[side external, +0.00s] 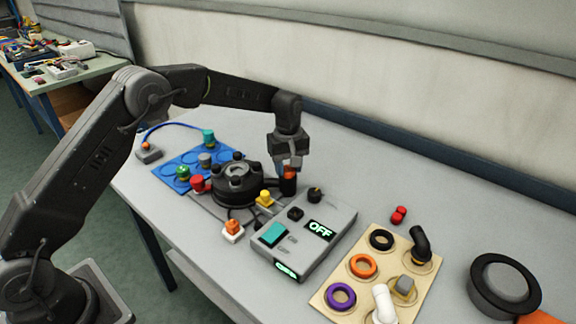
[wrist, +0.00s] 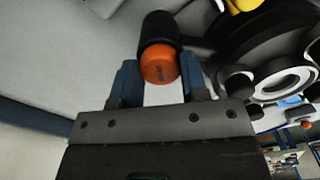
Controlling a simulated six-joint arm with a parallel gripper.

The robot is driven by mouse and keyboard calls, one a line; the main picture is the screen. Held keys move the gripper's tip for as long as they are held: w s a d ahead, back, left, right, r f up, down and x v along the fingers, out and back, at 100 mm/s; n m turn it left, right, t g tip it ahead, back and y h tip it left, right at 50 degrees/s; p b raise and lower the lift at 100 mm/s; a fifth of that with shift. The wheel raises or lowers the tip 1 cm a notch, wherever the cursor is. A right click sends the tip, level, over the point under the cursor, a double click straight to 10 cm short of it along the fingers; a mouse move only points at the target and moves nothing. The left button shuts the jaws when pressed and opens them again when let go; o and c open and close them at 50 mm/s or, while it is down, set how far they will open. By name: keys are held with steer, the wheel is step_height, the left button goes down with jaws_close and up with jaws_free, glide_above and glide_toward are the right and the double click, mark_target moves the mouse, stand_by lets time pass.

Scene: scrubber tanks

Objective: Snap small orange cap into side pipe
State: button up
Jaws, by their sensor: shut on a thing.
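The small orange cap (side external: 290,172) is between the fingertips of my gripper (side external: 291,163), which is shut on it. The wrist view shows the cap's round orange face (wrist: 160,67) between the blue fingers of my gripper (wrist: 161,74). The black side pipe (side external: 288,187) stands upright just right of the black round tank (side external: 237,184). In the wrist view the cap is at the mouth of the pipe (wrist: 158,30) and lined up with it. It touches or overlaps the pipe's end; how deep it sits is hidden.
A grey control box (side external: 325,238) with an "OFF" display stands in front of the pipe. A yellow cap (side external: 266,198) is close on the left. A blue tray (side external: 170,171) lies behind the tank. A beige board (side external: 324,301) with rings is at right. The table behind the pipe is clear.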

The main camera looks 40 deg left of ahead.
steer(key=shift+f, duration=0.2)
steer(key=o, duration=1.1)
steer(key=shift+o, duration=0.4)
steer(key=shift+r, duration=0.1)
steer(key=o, duration=0.5)
steer(key=shift+r, duration=3.5)
